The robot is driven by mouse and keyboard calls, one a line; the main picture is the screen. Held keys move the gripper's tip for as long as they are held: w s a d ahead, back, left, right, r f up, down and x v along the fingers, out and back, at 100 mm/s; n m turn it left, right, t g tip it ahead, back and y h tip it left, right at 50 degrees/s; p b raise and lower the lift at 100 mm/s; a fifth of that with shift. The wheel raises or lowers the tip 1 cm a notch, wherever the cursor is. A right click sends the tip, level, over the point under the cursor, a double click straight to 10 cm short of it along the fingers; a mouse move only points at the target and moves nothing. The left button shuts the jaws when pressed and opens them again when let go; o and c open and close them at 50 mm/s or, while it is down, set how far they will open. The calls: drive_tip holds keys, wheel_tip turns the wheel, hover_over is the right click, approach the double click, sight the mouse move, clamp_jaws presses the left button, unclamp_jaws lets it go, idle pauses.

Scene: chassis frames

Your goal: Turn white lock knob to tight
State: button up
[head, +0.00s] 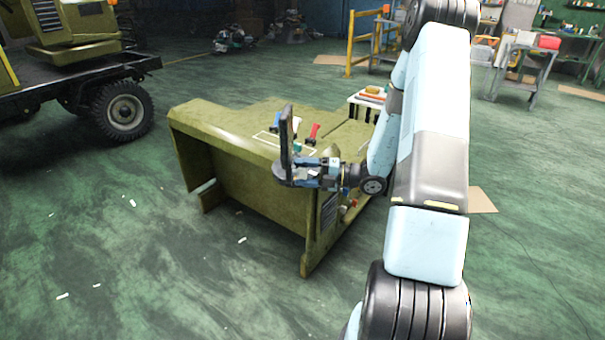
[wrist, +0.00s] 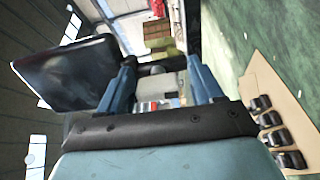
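I cannot pick out the white lock knob with certainty in either view. The olive green chassis (head: 245,215) stands in the middle of the head view, with a red lever (head: 313,131) and a blue lever (head: 275,122) on its top. My gripper (head: 300,172) is in front of the chassis's near upper edge, pointing left.
A small red-tipped part (head: 348,208) is on the chassis's right side, below my wrist. A truck with a black wheel (head: 124,111) stands at the left. A yellow rail (head: 352,45) and a grey cart (head: 528,66) are behind. The green floor at front left is clear apart from small scraps.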

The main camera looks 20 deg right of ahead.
drive_tip(key=shift+o, duration=0.4)
drive_tip(key=shift+r, duration=0.1)
drive_tip(key=v, duration=1.3)
drive_tip(key=shift+s+d, duration=0.2)
drive_tip(key=shift+d, duration=0.15)
